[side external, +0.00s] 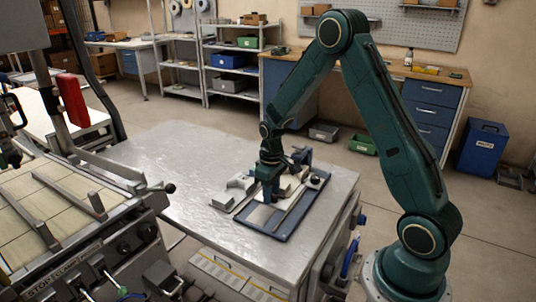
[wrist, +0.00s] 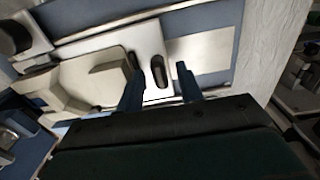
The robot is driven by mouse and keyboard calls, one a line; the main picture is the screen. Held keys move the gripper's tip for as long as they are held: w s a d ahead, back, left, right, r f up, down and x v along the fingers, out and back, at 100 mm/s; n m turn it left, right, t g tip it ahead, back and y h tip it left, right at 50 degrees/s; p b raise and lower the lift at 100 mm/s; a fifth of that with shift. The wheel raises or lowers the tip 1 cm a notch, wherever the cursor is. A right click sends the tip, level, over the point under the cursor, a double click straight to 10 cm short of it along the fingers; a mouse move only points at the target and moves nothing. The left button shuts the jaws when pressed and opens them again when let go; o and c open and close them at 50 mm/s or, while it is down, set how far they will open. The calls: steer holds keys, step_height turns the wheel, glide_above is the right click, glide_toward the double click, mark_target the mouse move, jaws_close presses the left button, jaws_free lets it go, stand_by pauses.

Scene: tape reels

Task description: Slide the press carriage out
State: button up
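The press (side external: 282,235) has a blue base plate with pale metal strips and lies on the metal table. A pale, stepped carriage-like block (wrist: 95,80) with a white slotted plate (wrist: 150,55) shows in the wrist view. My gripper (side external: 268,197) points down over the left part of the press. The left finger is close beside the pale block. I cannot tell whether either finger touches it. In the side view my gripper partly hides the carriage.
A pale grey part (side external: 233,190) sits at the press's left side. A machine with slatted top (side external: 55,215) stands at the far left. A workbench (side external: 425,85) and shelves (side external: 235,65) stand behind.

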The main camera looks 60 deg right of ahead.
steer(key=shift+f, duration=0.1)
steer(key=shift+c, duration=0.3)
jaws_close()
steer(key=shift+a, duration=3.8)
steer(key=shift+o, duration=0.3)
jaws_free()
